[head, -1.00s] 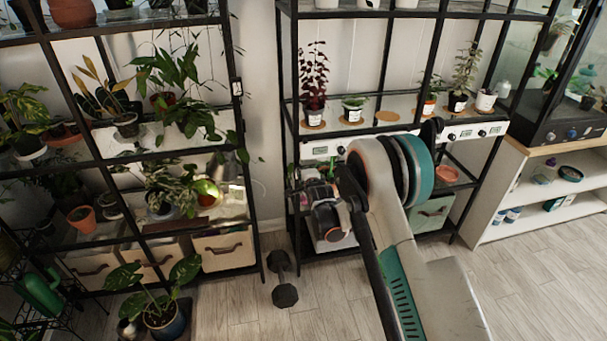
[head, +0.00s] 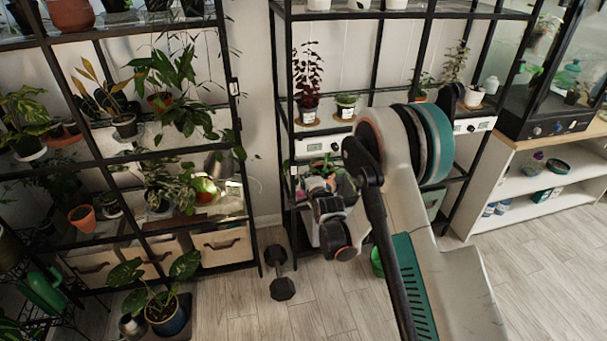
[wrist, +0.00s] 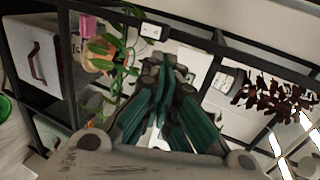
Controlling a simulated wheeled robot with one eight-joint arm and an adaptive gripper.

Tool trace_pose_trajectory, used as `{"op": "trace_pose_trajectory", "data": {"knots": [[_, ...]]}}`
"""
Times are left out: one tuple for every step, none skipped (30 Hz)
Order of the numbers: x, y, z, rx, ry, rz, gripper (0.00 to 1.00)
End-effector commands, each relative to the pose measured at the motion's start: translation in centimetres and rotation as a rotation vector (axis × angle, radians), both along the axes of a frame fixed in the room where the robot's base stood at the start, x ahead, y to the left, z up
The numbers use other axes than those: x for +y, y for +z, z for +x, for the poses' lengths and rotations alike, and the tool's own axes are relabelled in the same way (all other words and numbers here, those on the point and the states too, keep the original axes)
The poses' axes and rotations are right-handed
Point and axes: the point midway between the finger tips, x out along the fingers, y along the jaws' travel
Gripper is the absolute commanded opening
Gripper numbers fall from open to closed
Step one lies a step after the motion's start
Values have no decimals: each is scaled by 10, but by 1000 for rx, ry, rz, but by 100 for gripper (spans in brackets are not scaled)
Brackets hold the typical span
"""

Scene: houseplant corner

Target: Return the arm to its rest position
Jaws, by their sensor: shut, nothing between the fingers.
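My arm reaches across the right half of the head view, in front of the middle shelf rack (head: 278,95). Its forearm is folded back down toward the floor beside the rack. The fingers of my gripper are hard to make out in the head view. In the wrist view my gripper (wrist: 170,72) shows its dark green fingers drawn together, with nothing held. Beyond the fingers are a green-leaved plant (wrist: 122,70) at the left and a dark red-leaved plant (wrist: 275,95) at the right.
The dark red plant (head: 308,75) and other pots stand on the rack close to my arm. A dumbbell (head: 281,275) and a green bucket (head: 377,262) are on the floor. A left rack (head: 75,120) holds many plants. Open floor (head: 540,265) lies at the right.

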Motion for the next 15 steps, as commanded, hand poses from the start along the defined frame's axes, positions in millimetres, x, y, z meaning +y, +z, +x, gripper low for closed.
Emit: {"op": "trace_pose_trajectory", "data": {"knots": [[-1,4,-4,0,0,0,0],[-2,4,-6,0,0,0,0],[-3,5,-9,0,0,0,0],[-3,5,-10,0,0,0,0],[-3,6,-11,0,0,0,0],[-3,6,-12,0,0,0,0],[-3,6,-12,0,0,0,0],[-3,6,-12,0,0,0,0],[-3,6,-12,0,0,0,0],[-3,5,-12,0,0,0,0],[-3,5,-12,0,0,0,0],[-3,5,-12,0,0,0,0],[-3,5,-12,0,0,0,0],[-3,5,-12,0,0,0,0],[-3,5,-12,0,0,0,0]]}}
